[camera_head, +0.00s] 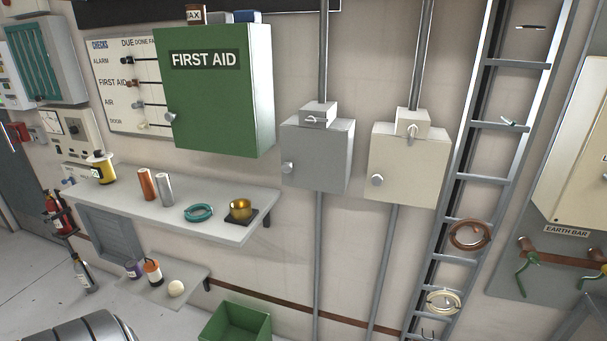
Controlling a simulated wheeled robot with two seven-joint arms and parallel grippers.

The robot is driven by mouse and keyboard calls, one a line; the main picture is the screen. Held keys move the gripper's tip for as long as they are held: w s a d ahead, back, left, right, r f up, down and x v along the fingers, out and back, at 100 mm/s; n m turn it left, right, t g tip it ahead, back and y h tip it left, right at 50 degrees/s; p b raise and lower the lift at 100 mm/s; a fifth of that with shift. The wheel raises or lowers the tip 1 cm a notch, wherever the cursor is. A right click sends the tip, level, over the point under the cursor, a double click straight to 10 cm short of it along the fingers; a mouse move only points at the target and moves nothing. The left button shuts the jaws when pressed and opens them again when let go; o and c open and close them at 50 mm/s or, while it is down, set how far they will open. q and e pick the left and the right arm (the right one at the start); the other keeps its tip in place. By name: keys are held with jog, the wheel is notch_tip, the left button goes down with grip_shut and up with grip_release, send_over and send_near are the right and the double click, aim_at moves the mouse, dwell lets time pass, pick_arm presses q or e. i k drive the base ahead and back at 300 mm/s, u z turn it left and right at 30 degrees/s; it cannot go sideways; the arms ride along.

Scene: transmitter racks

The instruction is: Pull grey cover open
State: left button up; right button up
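The grey cover (305,155) is the front of a grey box on the wall, right of the green first aid cabinet. It looks shut. A round light knob (288,168) sits near its left edge. A smaller grey box with a small lever (313,119) stands on top, with a conduit running up from it. A similar cream box (410,165) with its own knob hangs just to the right. Neither of my grippers shows in the head view, so I cannot see whether they are open or shut.
The first aid cabinet (220,95) hangs close on the left, above a grey shelf (120,205) holding cylinders, a teal ring and a brass cup. A ladder rack (475,180) stands to the right. A green bin (237,322) is below. The wall under the grey box is mostly clear.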

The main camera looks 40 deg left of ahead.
aim_at(312, 158)
jog(key=z, duration=0.5)
jog(key=k, duration=0.6)
jog(key=z, duration=0.55)
jog(key=i, duration=0.8)
jog(key=u, duration=0.9)
jog(key=i, duration=0.65)
jog(key=u, duration=0.8)
